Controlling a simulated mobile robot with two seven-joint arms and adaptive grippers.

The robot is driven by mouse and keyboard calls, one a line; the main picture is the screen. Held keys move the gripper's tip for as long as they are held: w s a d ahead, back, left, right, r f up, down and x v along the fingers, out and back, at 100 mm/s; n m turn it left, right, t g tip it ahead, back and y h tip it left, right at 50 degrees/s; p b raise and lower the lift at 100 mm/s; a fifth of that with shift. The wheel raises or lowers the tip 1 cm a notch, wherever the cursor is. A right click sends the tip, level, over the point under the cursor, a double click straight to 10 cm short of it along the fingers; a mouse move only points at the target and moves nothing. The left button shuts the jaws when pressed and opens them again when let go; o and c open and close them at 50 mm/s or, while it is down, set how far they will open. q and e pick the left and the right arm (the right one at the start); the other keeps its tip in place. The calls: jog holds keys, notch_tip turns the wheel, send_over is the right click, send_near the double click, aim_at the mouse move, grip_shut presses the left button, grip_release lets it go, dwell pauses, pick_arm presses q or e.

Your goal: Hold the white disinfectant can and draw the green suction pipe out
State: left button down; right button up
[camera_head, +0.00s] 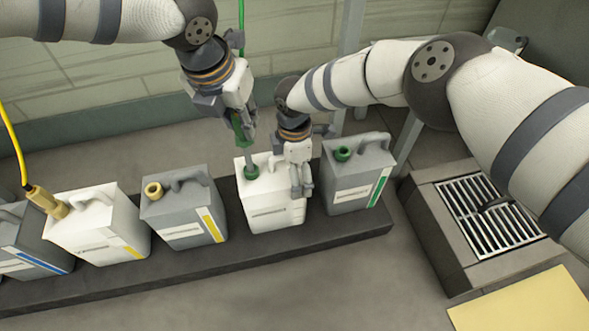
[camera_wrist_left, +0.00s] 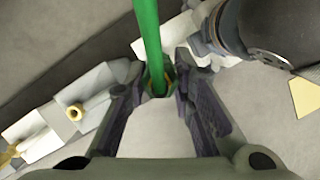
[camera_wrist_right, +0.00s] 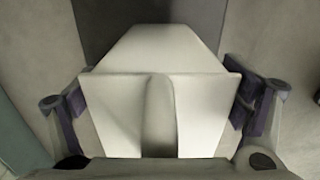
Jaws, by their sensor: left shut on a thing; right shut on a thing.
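The white can (camera_head: 268,212) with a green neck (camera_head: 251,172) stands upright on the dark ledge. The right wrist view shows its pale top (camera_wrist_right: 155,48) and handle ridge close up. My right gripper (camera_head: 301,187) is shut on the white can, one finger on each side of it. The green suction pipe (camera_head: 240,18) comes down from above into my left gripper (camera_head: 243,130), which is shut on it above the can. The green pipe also shows in the left wrist view (camera_wrist_left: 147,40).
A grey can with a green cap (camera_head: 356,175) stands close to the right. A grey can with a yellow cap (camera_head: 185,212) and a white can with a yellow hose (camera_head: 98,225) stand to the left. A floor grate (camera_head: 490,215) lies at the right.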

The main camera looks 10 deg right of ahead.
pick_arm(q)
notch_tip(320, 180, up, 13)
dwell(2.0)
jog(key=shift+f, duration=0.1)
notch_tip(320, 180, up, 4)
dwell(0.5)
pick_arm(e)
jog(key=o, duration=1.1)
